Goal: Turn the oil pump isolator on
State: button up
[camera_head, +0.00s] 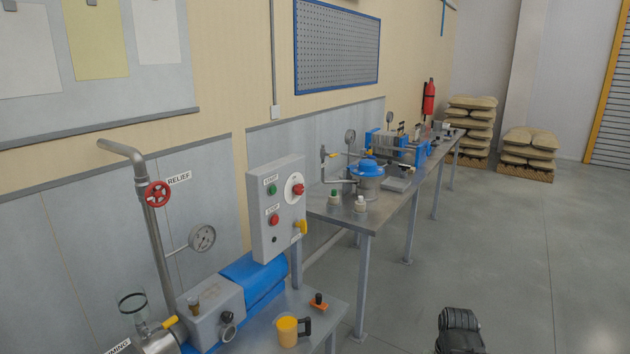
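A grey control box (262,222) stands behind the blue pump motor (252,278) on the near bench. Its face carries a green button (272,188) labelled START and a red button (274,220) with a label above it. At its upper right is a red rotary knob on a white round plate (298,189), which looks like an isolator. A yellow handle (300,227) sits at the lower right. The labels by the knob and handle are too small to read. My gripper (460,332) is a black shape at the bottom edge, right of the bench and well away from the box. Its fingers cannot be made out.
A red RELIEF handwheel (158,194), a pressure gauge (202,237) and a yellow mug (288,330) are around the pump. A long metal bench (385,212) with equipment runs behind. Stacked sacks (470,128) stand far back. The floor (520,260) at right is clear.

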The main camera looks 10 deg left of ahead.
aim_at(298, 190)
jog(key=u, duration=0.7)
jog(key=i, duration=1.35)
jog(key=u, duration=1.15)
jog(key=k, duration=0.8)
jog(key=u, duration=0.15)
jog(key=i, duration=0.55)
jog(key=z, duration=0.1)
